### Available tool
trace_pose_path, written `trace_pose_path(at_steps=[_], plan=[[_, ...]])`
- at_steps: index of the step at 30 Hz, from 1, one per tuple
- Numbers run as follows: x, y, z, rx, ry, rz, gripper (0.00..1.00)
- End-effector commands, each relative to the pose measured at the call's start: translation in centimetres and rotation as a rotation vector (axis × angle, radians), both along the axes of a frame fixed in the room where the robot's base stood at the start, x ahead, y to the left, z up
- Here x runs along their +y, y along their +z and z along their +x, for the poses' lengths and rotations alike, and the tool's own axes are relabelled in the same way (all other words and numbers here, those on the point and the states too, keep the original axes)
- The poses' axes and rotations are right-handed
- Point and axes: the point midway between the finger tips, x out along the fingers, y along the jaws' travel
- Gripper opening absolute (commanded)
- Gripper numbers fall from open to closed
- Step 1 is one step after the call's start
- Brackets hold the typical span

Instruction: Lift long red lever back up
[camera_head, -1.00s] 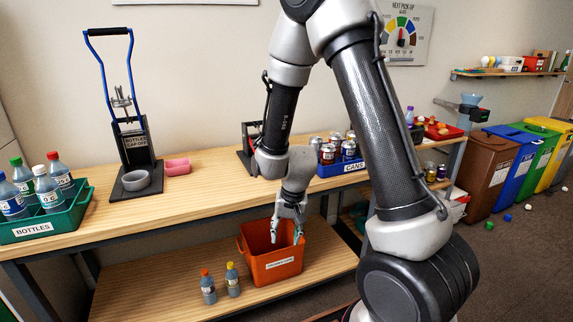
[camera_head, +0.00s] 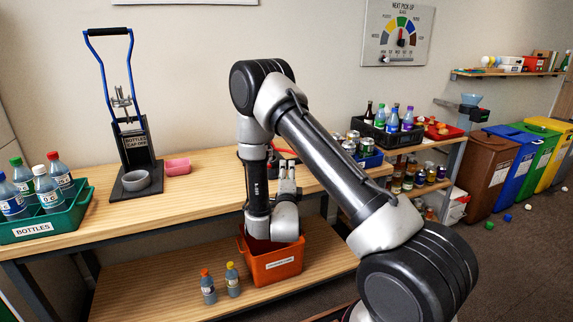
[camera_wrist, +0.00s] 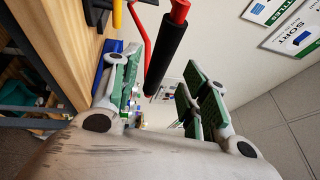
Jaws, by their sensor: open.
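The long red lever (camera_wrist: 183,12) shows in the wrist view with a black grip (camera_wrist: 166,55) at its end. The grip slants down into the gap between my fingers, and the fingers are apart from it on both sides. In the camera_head view only a bit of red lever (camera_head: 285,150) shows behind my arm. My gripper (camera_wrist: 160,92) is open and empty, with its green pads on either side. In the camera_head view it (camera_head: 287,178) points up at the workbench's front edge. The lever's base is mostly hidden by my arm.
A blue crate (camera_head: 372,160) with cans stands to the right. An orange bin (camera_head: 275,268) is on the lower shelf.

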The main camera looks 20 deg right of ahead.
Motion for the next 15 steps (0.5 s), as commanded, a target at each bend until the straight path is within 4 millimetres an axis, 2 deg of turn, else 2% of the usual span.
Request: trace_pose_path(at_steps=[7, 15], plan=[[-1.7, 0.8, 3.9, -0.001, -0.001, 0.000, 0.45], [-2.3, 1.0, 5.5, 0.002, 0.001, -0.002, 0.45]])
